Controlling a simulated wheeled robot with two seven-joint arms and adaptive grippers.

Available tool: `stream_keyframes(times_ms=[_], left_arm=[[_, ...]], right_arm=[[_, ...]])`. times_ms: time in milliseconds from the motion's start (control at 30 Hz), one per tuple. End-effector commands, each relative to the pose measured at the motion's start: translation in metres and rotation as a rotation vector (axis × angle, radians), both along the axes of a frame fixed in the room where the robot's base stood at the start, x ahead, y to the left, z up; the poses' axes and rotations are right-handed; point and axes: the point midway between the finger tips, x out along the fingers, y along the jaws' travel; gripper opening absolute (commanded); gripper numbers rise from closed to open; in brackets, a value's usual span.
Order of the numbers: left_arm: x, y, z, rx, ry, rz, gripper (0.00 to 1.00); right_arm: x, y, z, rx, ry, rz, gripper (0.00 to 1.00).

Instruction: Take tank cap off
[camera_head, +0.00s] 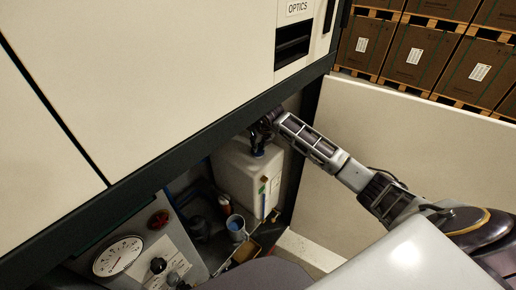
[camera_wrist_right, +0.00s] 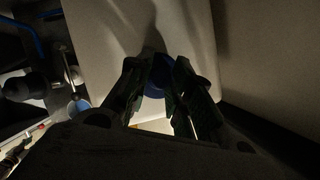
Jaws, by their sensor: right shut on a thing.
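The white tank (camera_head: 240,175) stands in the open lower bay of the machine. It fills the upper middle of the right wrist view (camera_wrist_right: 95,50). The blue tank cap (camera_wrist_right: 153,90) shows between the fingers in the right wrist view, on the tank's face. In the head view the cap (camera_head: 257,152) is a small dark blue spot below the fingers. My right gripper (camera_head: 262,135) reaches in under the machine's edge from the right. In the right wrist view my right gripper (camera_wrist_right: 160,75) is shut on the cap. Whether the cap is still seated cannot be told. My left gripper is not in view.
The machine's dark lower edge (camera_head: 160,147) runs close above my right gripper. A cream panel (camera_head: 360,130) stands to the right of the bay. A pressure gauge (camera_head: 118,256), a red knob (camera_head: 158,219) and a blue-filled cup (camera_head: 236,224) are at lower left and middle.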

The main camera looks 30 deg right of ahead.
Motion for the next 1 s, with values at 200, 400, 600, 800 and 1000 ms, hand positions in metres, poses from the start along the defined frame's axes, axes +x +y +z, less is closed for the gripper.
stream_keyframes(times_ms=[200, 400, 600, 800, 1000], left_arm=[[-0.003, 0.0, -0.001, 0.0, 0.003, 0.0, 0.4], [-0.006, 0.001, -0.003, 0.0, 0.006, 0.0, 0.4], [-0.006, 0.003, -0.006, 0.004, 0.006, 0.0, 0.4], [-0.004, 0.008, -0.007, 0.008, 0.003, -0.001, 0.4], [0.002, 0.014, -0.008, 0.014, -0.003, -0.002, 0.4]], right_arm=[[0.001, 0.0, 0.003, 0.0, -0.002, 0.0, 0.05], [0.001, 0.0, 0.014, -0.001, -0.002, 0.001, 0.05], [0.001, 0.0, 0.029, -0.002, -0.004, 0.001, 0.05], [-0.006, 0.0, 0.034, -0.001, 0.001, 0.0, 0.05], [-0.02, 0.0, 0.035, -0.001, -0.001, 0.0, 0.05]])
